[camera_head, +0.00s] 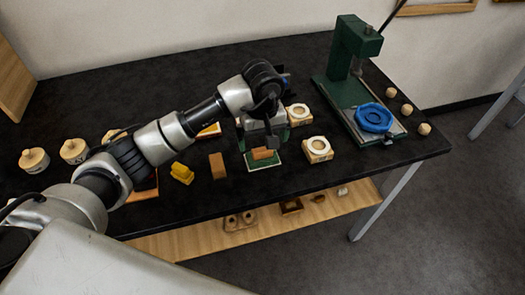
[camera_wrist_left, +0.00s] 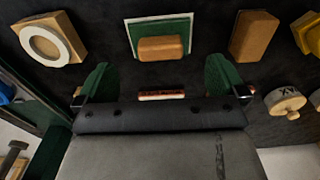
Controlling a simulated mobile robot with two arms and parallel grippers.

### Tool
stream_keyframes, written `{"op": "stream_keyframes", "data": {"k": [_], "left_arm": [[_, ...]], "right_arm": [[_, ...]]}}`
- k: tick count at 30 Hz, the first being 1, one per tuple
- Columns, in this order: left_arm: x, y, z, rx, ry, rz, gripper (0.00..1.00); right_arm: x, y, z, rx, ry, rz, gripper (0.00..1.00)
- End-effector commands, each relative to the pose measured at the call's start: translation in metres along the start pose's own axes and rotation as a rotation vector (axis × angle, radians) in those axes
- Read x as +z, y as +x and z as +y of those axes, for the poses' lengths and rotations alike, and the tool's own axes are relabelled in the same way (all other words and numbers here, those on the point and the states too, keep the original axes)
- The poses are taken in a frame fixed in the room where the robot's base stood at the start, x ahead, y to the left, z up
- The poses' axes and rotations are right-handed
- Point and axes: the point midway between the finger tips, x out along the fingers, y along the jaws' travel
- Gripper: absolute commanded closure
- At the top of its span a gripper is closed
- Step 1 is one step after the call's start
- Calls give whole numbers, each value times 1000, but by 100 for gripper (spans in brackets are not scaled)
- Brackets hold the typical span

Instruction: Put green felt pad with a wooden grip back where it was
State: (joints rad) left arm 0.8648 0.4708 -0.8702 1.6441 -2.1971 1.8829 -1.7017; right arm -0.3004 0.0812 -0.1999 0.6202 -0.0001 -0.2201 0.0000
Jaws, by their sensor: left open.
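The green felt pad (camera_head: 258,167) lies on the black table with its wooden grip (camera_head: 263,153) on top. A thin pale border shows around the green. In the left wrist view the pad (camera_wrist_left: 146,27) and its grip (camera_wrist_left: 163,48) are at the top middle, beyond the fingertips. My left gripper (camera_head: 268,132) is just above and behind the pad in the head view and partly hides it. In the left wrist view the gripper (camera_wrist_left: 158,80) has its green-tipped fingers wide apart, with no pad between them. My right gripper is in neither view.
A wooden block (camera_head: 217,166) and a yellow piece (camera_head: 182,174) stand left of the pad. A white-ringed wooden block (camera_head: 318,150) is right of it. A green press (camera_head: 349,88) with a blue dish (camera_head: 374,118) stands farther right. A wooden shelf (camera_head: 185,240) is below.

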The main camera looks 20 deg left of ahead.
Motion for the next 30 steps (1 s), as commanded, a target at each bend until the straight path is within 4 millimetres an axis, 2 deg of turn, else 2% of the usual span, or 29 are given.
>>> {"op": "stream_keyframes", "data": {"k": [3, 10, 30], "left_arm": [[-1, -24, 0, 3, 1, 5, 0], [0, -52, 0, 0, 0, 1, 0], [0, -56, 0, -1, 0, -1, 0]], "right_arm": [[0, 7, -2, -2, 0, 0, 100], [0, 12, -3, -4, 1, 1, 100], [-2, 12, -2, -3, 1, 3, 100]]}}
